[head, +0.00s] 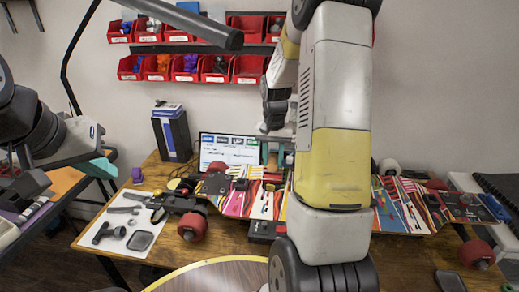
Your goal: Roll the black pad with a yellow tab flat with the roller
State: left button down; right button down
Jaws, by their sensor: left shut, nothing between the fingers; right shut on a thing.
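My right gripper (274,154) points down over the middle of the patterned skateboard deck (232,203), its teal fingertips partly behind my own arm. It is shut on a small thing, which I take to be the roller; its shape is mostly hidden. Several small dark pieces lie on the deck below and left of it. I cannot tell which one is the black pad with the yellow tab; the tab is too small or hidden. My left gripper (100,168) is shut and empty, left of the table and apart from the deck.
A white mat (150,198) with tools lies at the table's left. A laptop (229,150) and a dark box (172,133) stand behind the deck. Red bins (187,67) hang on the wall. A round wooden surface (215,277) is in front. My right arm hides the deck's centre right.

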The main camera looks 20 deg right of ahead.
jog(key=shift+s+a, duration=0.4)
jog(key=shift+s, duration=0.3)
jog(key=shift+w+d+f, duration=0.1)
jog(key=shift+w+d, duration=0.2)
jog(key=shift+w, duration=0.35)
jog(key=shift+w+d+f, duration=0.1)
jog(key=shift+w+d, duration=0.2)
jog(key=shift+w, duration=0.3)
jog(key=shift+w, duration=0.1)
jog(key=shift+w+d+r, duration=0.1)
jog(key=shift+w+d, duration=0.25)
jog(key=shift+w, duration=0.2)
jog(key=shift+w+d+r, duration=0.1)
jog(key=shift+w+d, duration=0.2)
jog(key=shift+w, duration=0.2)
notch_tip(320, 180, up, 7)
